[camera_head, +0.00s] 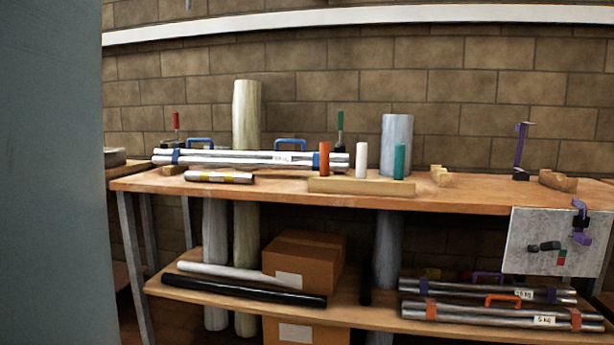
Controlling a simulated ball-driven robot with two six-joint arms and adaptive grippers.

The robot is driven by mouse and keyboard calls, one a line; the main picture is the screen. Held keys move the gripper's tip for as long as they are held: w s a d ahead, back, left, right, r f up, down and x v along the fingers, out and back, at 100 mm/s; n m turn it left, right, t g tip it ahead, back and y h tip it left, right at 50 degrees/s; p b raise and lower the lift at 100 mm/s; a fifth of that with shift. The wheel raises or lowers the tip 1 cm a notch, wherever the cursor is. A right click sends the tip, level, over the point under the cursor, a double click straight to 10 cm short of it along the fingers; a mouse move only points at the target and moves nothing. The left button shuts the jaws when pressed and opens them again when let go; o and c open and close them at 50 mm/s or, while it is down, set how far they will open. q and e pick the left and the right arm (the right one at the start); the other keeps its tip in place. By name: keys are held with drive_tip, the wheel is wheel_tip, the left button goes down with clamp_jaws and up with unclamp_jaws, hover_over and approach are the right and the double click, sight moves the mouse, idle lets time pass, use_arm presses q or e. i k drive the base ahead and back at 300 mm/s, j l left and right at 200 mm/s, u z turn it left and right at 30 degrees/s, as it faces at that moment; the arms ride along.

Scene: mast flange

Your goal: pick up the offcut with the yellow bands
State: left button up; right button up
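The offcut with the yellow bands (219,177) is a short silver tube lying on its side near the front edge of the wooden workbench (470,192), on its left half. Yellowish bands show along it. It lies just in front of a bundle of long silver tubes (250,158) with blue clamps and blue handles. Neither of my grippers is in view.
A wooden block (361,187) with orange, white and teal upright cylinders stands right of the offcut. A grey-blue surface (50,170) fills the left edge.

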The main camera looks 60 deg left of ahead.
sight(205, 177)
drive_tip(key=u, duration=0.5)
drive_tip(key=l+u, duration=0.1)
drive_tip(key=u, duration=1.35)
drive_tip(key=k+l+u, duration=0.1)
drive_tip(key=u, duration=0.4)
drive_tip(key=i+u, duration=0.1)
drive_tip(key=i, duration=0.7)
